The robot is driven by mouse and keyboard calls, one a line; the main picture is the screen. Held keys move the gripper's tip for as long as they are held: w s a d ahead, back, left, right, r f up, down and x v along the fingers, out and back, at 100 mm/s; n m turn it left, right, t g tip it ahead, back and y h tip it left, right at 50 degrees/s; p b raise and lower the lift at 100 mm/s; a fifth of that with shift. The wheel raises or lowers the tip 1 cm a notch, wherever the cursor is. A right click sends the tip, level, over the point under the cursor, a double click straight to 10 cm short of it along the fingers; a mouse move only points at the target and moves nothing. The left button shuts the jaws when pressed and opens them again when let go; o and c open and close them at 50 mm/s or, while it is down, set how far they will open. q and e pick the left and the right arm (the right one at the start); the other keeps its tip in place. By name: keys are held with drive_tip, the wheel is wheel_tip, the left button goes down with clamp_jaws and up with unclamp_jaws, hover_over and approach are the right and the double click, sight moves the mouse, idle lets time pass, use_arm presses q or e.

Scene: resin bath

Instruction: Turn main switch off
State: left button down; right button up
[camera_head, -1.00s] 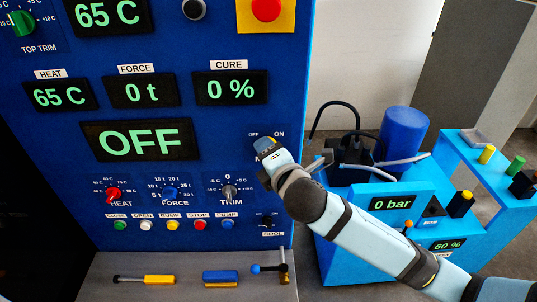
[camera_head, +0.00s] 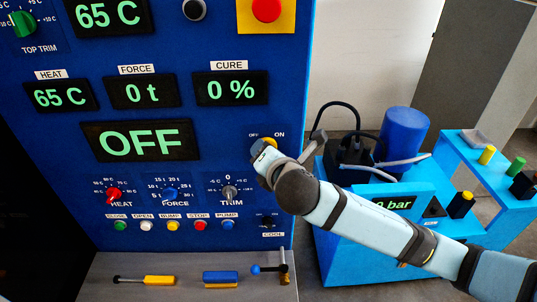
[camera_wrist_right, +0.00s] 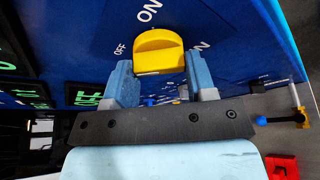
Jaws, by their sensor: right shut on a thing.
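The main switch is a yellow knob (camera_head: 268,141) on the blue panel, with OFF and ON labels beside it. It also shows in the right wrist view (camera_wrist_right: 158,50). My right gripper (camera_head: 262,150) is at the knob, its arm coming in from the right. In the right wrist view the blue fingers (camera_wrist_right: 161,80) stand on either side of the knob, shut on it. The large display (camera_head: 140,140) on the panel reads OFF. My left gripper is not in view.
Red, blue and grey dials (camera_head: 170,194) and several small buttons sit below the display. A red emergency button (camera_head: 267,9) is above. A shelf (camera_head: 110,287) holds tools. A light-blue machine (camera_head: 340,260) stands to the right, partly behind my right arm.

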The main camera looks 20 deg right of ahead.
drive_tip(key=shift+w+r, duration=0.1)
drive_tip(key=shift+r, duration=0.1)
drive_tip(key=o, duration=0.9)
drive_tip(key=shift+o, duration=0.2)
drive_tip(key=shift+f, duration=0.15)
drive_tip(key=v, duration=1.3)
drive_tip(key=shift+s, duration=0.3)
